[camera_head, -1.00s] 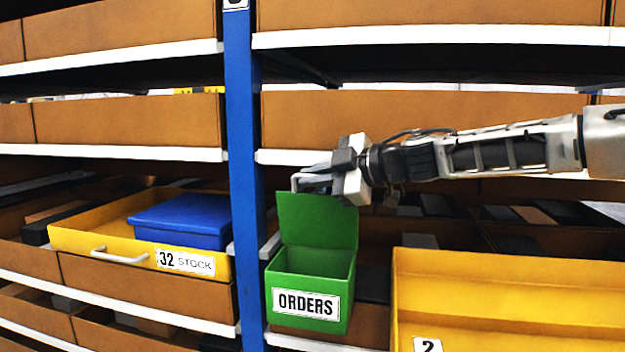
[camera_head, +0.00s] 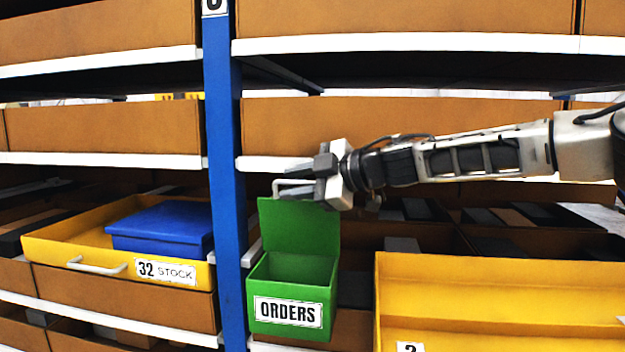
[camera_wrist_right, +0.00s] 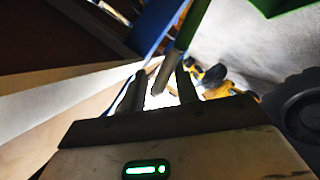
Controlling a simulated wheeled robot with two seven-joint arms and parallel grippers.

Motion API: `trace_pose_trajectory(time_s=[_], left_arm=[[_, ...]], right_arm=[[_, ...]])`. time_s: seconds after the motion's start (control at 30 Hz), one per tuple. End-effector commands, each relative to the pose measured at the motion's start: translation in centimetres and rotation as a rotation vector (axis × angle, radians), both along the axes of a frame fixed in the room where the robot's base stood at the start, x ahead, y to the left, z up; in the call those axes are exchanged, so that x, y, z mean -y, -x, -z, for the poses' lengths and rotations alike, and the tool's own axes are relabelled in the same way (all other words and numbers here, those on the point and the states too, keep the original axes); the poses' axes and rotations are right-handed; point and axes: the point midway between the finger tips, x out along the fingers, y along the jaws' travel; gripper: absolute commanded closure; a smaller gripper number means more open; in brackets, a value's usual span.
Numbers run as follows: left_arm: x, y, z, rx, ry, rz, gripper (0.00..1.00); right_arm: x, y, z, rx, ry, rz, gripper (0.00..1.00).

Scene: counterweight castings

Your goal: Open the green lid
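The green box (camera_head: 291,306) with the ORDERS label stands right of the blue post. Its green lid (camera_head: 300,228) is raised upright at the back, and the box's inside shows. A pale grey bar handle (camera_head: 292,186) is at the lid's top edge. My right gripper (camera_head: 312,180) is at that top edge, beside the handle. In the right wrist view its fingers (camera_wrist_right: 162,90) are apart, with a grey bar between them and gaps on both sides. A strip of green (camera_wrist_right: 193,22) shows above them. My left gripper is not in view.
The blue post (camera_head: 224,180) stands just left of the box. A yellow drawer (camera_head: 75,235) holding a blue box (camera_head: 162,228) sits farther left. A yellow bin (camera_head: 500,300) stands at the right. Shelf edges and brown bins lie above and behind my right arm.

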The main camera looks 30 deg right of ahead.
Motion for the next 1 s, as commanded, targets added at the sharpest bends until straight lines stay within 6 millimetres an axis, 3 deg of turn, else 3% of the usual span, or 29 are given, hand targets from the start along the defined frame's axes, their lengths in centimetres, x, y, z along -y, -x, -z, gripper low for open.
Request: trace_pose_trajectory(time_s=[0.17,0.8,1.0], left_arm=[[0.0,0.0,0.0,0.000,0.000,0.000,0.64],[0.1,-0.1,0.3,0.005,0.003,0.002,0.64],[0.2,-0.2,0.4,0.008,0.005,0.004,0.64]], right_arm=[[0.9,1.4,-0.6,0.005,0.000,0.000,0.69],[6.6,10.5,-3.3,0.005,0.001,0.001,0.69],[7.8,12.3,-3.8,0.002,0.000,0.001,0.69]])
